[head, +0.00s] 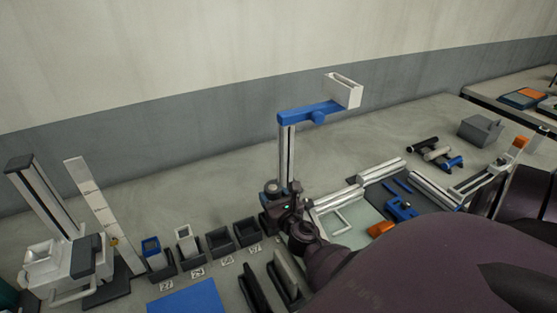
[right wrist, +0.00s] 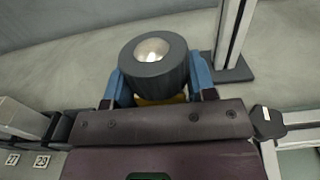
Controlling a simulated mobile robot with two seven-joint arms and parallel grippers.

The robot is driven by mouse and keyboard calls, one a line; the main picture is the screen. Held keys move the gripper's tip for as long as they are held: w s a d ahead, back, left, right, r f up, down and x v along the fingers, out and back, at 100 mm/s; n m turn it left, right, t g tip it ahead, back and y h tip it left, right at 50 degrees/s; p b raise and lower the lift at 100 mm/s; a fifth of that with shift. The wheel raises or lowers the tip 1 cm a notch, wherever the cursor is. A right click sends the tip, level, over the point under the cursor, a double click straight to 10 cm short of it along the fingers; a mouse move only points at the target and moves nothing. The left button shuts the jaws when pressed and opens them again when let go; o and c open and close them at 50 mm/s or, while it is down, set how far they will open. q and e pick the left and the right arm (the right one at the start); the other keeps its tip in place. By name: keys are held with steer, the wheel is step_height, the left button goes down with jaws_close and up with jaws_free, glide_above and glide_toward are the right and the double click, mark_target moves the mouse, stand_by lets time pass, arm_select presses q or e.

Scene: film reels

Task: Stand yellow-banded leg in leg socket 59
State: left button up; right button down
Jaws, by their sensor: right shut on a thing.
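My right gripper (head: 280,193) is shut on a dark, round leg in front of the upright post. In the right wrist view, the yellow-banded leg (right wrist: 155,58) is a thick dark cylinder with a shiny metal dome facing the camera. It sits between the blue fingers of the right gripper (right wrist: 160,88), and part of a yellow band shows below the dark part. The rest of the leg is hidden by the gripper. I cannot pick out leg socket 59 with certainty; the labels at the row of dark holders (head: 246,232) are small. My left gripper is not in view.
A post (head: 286,152) with a blue arm (head: 310,113) and white box (head: 344,91) stands close behind the gripper. Labelled holders, a blue mat (head: 188,298) and a white-and-black device (head: 60,265) lie left. A framed panel (head: 345,222) lies right. The back bench is mostly clear.

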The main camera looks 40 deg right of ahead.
steer(key=shift+a, duration=0.1)
steer(key=shift+f, duration=0.15)
steer(key=shift+c, duration=2.2)
jaws_free()
steer(key=shift+r, duration=0.2)
steer(key=b+v, duration=0.2)
steer(key=v, duration=1)
steer(key=shift+s+f, duration=0.1)
